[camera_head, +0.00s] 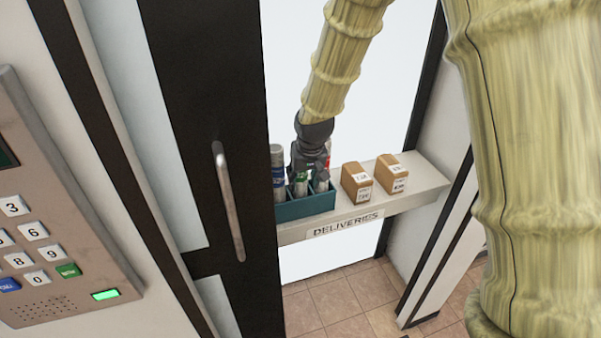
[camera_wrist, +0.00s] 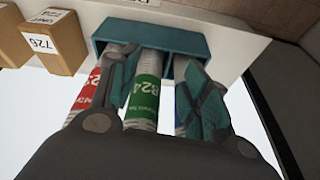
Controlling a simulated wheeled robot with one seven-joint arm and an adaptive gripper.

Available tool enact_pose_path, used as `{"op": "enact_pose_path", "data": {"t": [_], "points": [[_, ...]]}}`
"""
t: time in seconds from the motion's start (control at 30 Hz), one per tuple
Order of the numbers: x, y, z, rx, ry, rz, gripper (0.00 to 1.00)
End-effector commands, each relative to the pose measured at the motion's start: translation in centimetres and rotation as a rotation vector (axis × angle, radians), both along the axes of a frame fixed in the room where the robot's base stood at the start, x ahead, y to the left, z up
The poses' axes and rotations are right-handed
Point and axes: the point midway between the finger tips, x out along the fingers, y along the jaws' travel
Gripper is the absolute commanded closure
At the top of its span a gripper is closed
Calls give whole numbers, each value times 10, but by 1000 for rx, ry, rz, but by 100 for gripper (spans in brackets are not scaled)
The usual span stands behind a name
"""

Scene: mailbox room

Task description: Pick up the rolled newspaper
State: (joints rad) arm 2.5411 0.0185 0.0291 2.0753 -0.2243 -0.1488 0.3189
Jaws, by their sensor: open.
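Several rolled newspapers stand in a teal compartmented holder (camera_head: 306,209), which also shows in the wrist view (camera_wrist: 185,42). In the wrist view, the roll with a green label (camera_wrist: 146,92) is in the middle, the red-labelled roll (camera_wrist: 92,92) is left and the blue-labelled roll (camera_wrist: 180,112) is right, partly hidden. In the head view, the blue-labelled roll (camera_head: 279,178) is clear, and my gripper (camera_head: 308,178) covers much of the others. My gripper (camera_wrist: 157,75) is open, with its fingers on either side of the green-labelled roll. Contact with it cannot be told.
The holder stands on a shelf marked DELIVERIES (camera_head: 414,188). Two brown parcels (camera_head: 357,184) (camera_head: 391,174) stand right of it. A dark door frame with a metal handle (camera_head: 229,200) is to the left, beside a keypad panel (camera_head: 45,225).

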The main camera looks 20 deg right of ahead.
Motion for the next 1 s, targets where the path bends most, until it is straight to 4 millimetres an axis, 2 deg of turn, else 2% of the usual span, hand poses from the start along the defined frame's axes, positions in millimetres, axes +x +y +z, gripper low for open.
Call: {"op": "enact_pose_path", "data": {"t": [0.03, 0.2, 0.3, 0.4, 0.57, 0.8, 1.0], "points": [[9, -1, 31, -6, -18, -5, 53], [26, -5, 95, -25, -49, -21, 53], [31, -6, 119, -33, -61, -29, 53], [33, -7, 132, -37, -67, -34, 53], [38, -8, 129, -39, -68, -36, 53], [48, -9, 102, -39, -67, -35, 53], [54, -10, 88, -38, -68, -36, 53]]}}
